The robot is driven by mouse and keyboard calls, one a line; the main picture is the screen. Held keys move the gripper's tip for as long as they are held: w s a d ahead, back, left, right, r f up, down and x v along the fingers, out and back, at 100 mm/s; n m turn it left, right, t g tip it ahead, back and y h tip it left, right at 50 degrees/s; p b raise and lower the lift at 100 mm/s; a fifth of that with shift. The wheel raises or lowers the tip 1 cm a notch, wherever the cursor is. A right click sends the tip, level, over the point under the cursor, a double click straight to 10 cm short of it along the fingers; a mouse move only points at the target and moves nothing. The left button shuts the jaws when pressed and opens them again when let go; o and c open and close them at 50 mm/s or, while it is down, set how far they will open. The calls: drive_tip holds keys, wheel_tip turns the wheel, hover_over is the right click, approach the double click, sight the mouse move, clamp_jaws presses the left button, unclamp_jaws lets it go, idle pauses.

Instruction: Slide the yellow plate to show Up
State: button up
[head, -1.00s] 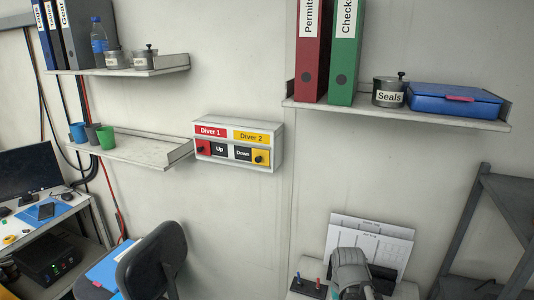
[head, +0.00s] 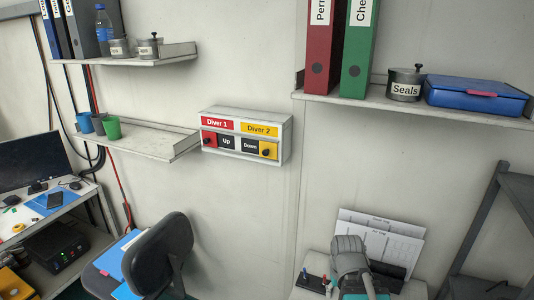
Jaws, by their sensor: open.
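The wall panel (head: 285,140) is a white box on the wall, near the middle of the head view. The yellow plate (head: 271,147) with a black knob sits at the right end of its lower row, under the yellow "Diver 2" label (head: 259,130). The word "Down" (head: 249,145) shows on black just left of the yellow plate. What lies behind the plate is hidden. The red plate (head: 208,135), also with a black knob, sits at the left end under "Diver 1" (head: 217,122), and "Up" (head: 226,141) shows beside it.
Shelves hang left (head: 150,143) and upper right (head: 450,112) of the panel. A chair (head: 160,255) stands lower left. The wall right of the panel is bare.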

drive_tip(key=n+t+h+p, duration=0.5)
drive_tip(key=n+t+p, duration=1)
drive_tip(key=n, duration=1.7)
approach(265, 154)
drive_tip(key=s+a+f+t+b, duration=0.1)
drive_tip(key=s+f+t+b, duration=0.1)
drive_tip(key=s, duration=0.1)
drive_tip(key=shift+s+a+r+h, duration=0.1)
drive_tip(key=shift+a+r+h, duration=0.15)
drive_tip(key=shift+h, duration=0.15)
drive_tip(key=shift+d, duration=0.1)
drive_tip(key=x, duration=1.4)
drive_tip(key=shift+f, duration=0.25)
drive_tip(key=shift+s, duration=0.1)
